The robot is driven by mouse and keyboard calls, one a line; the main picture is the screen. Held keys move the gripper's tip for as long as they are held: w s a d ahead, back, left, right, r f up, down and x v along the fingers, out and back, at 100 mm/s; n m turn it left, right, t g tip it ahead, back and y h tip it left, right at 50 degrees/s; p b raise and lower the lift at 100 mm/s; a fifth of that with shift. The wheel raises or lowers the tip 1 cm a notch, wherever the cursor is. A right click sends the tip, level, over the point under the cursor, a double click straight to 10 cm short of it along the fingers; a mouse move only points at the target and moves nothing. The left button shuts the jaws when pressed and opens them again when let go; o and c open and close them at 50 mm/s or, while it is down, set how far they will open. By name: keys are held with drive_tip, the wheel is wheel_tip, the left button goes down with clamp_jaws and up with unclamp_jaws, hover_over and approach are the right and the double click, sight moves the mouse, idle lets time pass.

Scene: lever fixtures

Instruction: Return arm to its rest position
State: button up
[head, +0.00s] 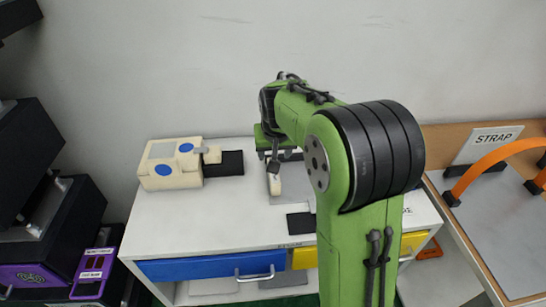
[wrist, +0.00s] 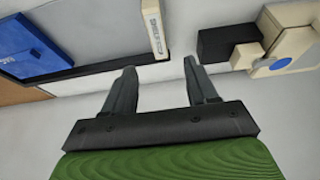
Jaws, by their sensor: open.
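My green arm rises from the lower right of the head view and bends over toward the white cabinet (head: 240,225). My gripper (head: 272,165) hangs over the back part of the cabinet top, partly hidden by the arm. In the wrist view my gripper (wrist: 160,68) has two grey fingers spread apart with nothing between them. A cream labelled bar (wrist: 154,28) on the edge of a grey plate (wrist: 100,55) lies beyond the fingertips. The fingers appear clear of it, though the exact gap cannot be told.
A cream box with blue discs (head: 168,178) and a black block (head: 228,163) stand left of my gripper. Blue (head: 205,268) and yellow (head: 304,258) drawers front the cabinet. An orange strap (head: 490,165) is on the right bench. Dark purple-trimmed equipment (head: 50,225) stands left.

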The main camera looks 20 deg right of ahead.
drive_tip(key=shift+v, duration=1.6)
drive_tip(key=s+a+r+n+p, duration=0.1)
drive_tip(key=s+a+r+p, duration=0.25)
drive_tip(key=s+r, duration=0.55)
drive_tip(key=s+a+r+n+p, duration=0.1)
drive_tip(key=s+p, duration=0.1)
drive_tip(key=s, duration=0.6)
drive_tip(key=s+a+r+n+t+y+p, duration=0.1)
drive_tip(key=s+a+p, duration=0.1)
drive_tip(key=s, duration=0.7)
drive_tip(key=shift+s+p, duration=0.25)
drive_tip(key=shift+p, duration=0.3)
